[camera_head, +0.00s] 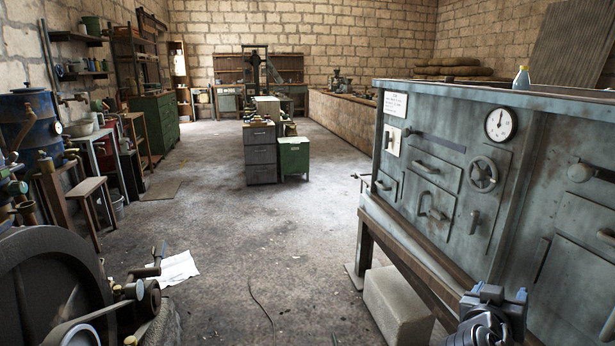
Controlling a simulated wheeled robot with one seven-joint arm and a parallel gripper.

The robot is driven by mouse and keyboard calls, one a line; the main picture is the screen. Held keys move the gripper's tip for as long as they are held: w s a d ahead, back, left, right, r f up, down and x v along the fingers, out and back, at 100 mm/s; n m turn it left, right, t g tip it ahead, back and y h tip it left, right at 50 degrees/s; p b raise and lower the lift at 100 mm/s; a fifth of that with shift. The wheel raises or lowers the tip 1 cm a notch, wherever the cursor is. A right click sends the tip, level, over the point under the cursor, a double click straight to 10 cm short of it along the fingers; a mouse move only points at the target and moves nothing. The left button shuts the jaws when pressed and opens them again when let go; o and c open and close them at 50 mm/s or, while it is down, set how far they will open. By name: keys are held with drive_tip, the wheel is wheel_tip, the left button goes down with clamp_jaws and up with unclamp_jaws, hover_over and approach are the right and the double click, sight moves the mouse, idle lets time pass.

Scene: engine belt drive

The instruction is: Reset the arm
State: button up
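My gripper (495,297) is at the bottom right edge of the head view, at the end of my arm, in front of the grey-blue metal cabinet. Only part of it shows, and I cannot tell from this angle how its fingers stand. I see no object held in it. The engine with a large dark wheel (48,285) is at the lower left, far from my gripper. A belt (82,322) and small pulley are at its front, partly cut off by the picture edge.
The metal cabinet (440,165) with a gauge, handles and a handwheel fills the right side. A pale block (397,305) lies under it. Grey drawers (260,153) and a green cabinet (294,157) stand mid-room. The middle floor is mostly clear, with paper (176,268) at left.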

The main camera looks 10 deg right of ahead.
drive_tip(key=s+a+f+n+t+y, duration=0.1)
drive_tip(key=s+a+f+n+y, duration=0.15)
drive_tip(key=s+a+f, duration=0.35)
drive_tip(key=s+a+f+n+t+y, duration=0.15)
drive_tip(key=s+a+y, duration=0.25)
drive_tip(key=s, duration=0.5)
drive_tip(key=s+a+f+n+t+y, duration=0.1)
drive_tip(key=s+a+f+n+y, duration=0.2)
drive_tip(key=s+a+f, duration=0.3)
drive_tip(key=s+a+r+t+y, duration=0.1)
drive_tip(key=s+a+r+y, duration=0.15)
drive_tip(key=s+r, duration=0.65)
drive_tip(key=s+a+r+t+y, duration=0.1)
drive_tip(key=s+a+r, duration=0.3)
drive_tip(key=s, duration=0.8)
wheel_tip(320, 180, up, 14)
drive_tip(key=p, duration=1.3)
drive_tip(key=shift+w+d+p, duration=0.15)
drive_tip(key=shift+d+p, duration=0.2)
drive_tip(key=shift+d, duration=0.1)
